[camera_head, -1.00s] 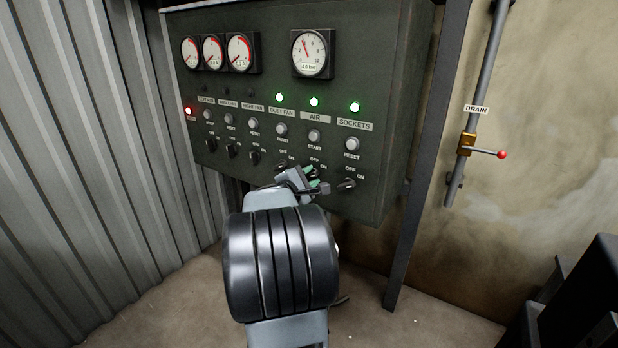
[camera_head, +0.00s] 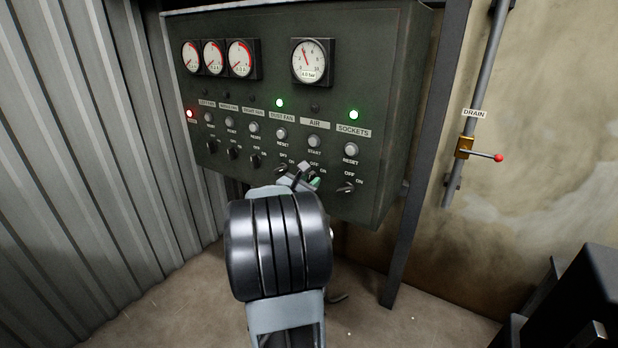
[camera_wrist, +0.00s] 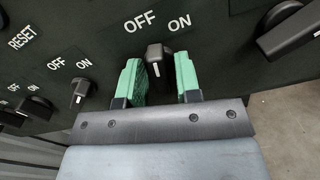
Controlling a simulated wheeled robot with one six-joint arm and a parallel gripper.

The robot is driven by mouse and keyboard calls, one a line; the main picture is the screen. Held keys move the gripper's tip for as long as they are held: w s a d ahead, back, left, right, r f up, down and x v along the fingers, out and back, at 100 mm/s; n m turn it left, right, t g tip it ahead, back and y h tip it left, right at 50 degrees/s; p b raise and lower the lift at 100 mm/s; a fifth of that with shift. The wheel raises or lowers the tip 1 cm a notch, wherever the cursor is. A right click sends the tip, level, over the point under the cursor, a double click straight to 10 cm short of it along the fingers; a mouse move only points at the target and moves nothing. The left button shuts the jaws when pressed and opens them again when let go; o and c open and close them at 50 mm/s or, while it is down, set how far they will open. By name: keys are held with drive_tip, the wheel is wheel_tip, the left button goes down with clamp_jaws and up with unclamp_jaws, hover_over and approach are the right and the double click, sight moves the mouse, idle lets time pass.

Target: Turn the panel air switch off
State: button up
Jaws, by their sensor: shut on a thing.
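The panel air switch (camera_wrist: 155,54) is a black knob under the OFF and ON marks in the wrist view. It stands upright there, its top nearer the OFF word. My gripper (camera_wrist: 158,78) has green finger pads on either side of this knob and is shut on it. In the head view my gripper (camera_head: 309,181) is at the panel's lower edge below the AIR label (camera_head: 315,123), and the knob is mostly hidden behind it. The air lamp (camera_head: 315,109) above that label is dark.
The dark green control panel (camera_head: 385,120) carries gauges, buttons and several other knobs. The sockets switch (camera_head: 346,188) sits close to the right of my gripper. The dust fan and sockets lamps are green. A drain pipe with a red-tipped valve lever (camera_head: 487,154) stands at right.

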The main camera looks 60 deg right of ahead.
drive_tip(key=shift+n+p, duration=0.6)
drive_tip(key=shift+n, duration=0.8)
drive_tip(key=o, duration=0.6)
drive_tip(key=shift+a, duration=0.1)
drive_tip(key=a+p, duration=0.2)
drive_tip(key=a, duration=1.1)
drive_tip(key=shift+a, duration=0.35)
